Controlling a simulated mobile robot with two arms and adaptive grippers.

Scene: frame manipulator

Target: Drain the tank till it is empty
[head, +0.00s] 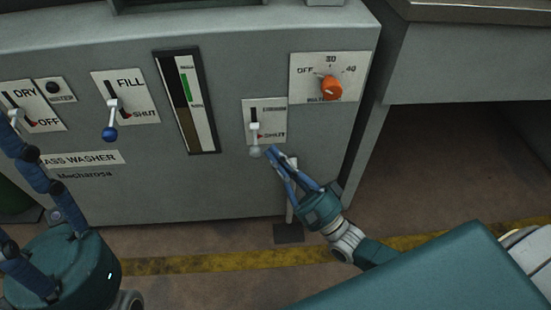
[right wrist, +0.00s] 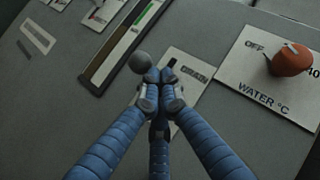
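The drain lever (head: 254,131) sits on a small plate marked SHUT, its pale round knob low beside that word. In the right wrist view, the grey knob (right wrist: 139,62) is just left of my fingertips and the plate reads DRAIN. My right gripper (head: 270,152) has its blue fingers drawn together, with the tips right beside the knob; whether they touch it is unclear. The tank level gauge (head: 188,102) shows a dark upper part, a brown lower part and a green mark. My left gripper (head: 25,165) has its fingers spread at the left edge, partly out of frame.
The fill lever (head: 111,107) with a blue knob points down at SHUT. The DRY switch (head: 22,110) is at the far left. An orange water temperature dial (head: 331,88) sits above right of the drain lever. A dark open space (head: 460,155) lies right of the washer.

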